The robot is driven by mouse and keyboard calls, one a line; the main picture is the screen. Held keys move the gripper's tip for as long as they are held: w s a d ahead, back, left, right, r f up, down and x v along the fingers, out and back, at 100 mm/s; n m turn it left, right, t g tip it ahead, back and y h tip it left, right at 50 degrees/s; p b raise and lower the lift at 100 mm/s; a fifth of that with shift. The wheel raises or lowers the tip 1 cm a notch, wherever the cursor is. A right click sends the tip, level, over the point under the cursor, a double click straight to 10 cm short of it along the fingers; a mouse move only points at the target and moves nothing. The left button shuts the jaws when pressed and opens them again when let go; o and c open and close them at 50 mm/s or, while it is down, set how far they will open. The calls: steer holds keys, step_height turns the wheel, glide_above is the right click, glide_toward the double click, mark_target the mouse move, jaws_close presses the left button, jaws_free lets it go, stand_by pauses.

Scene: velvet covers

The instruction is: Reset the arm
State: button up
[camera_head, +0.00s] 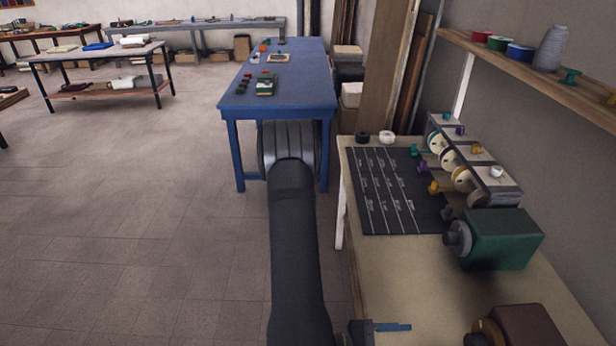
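My black arm (296,250) rises from the bottom edge to a thick rounded joint (288,145) in front of the blue table. A small dark part with a blue bar (392,327) juts in at the bottom edge, right of the arm and over the light bench. It may be the end of my gripper, mostly cut off by the frame. I cannot tell whether it is open or shut, and I see nothing held in it.
The light bench (420,290) at right carries a black mat (385,190), a spool rack (465,165), a green machine (500,238) and a brown one (525,328). A shelf (520,75) overhangs it. The blue table (300,85) stands beyond. The floor (130,220) at left is clear.

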glide_toward(468, 344)
steer(key=shift+d+f, duration=0.2)
steer(key=shift+d, duration=0.85)
steer(key=shift+a, duration=0.15)
steer(key=shift+a, duration=4.7)
steer(key=shift+d, duration=8.75)
steer(key=shift+n, duration=1)
steer(key=shift+r, duration=0.1)
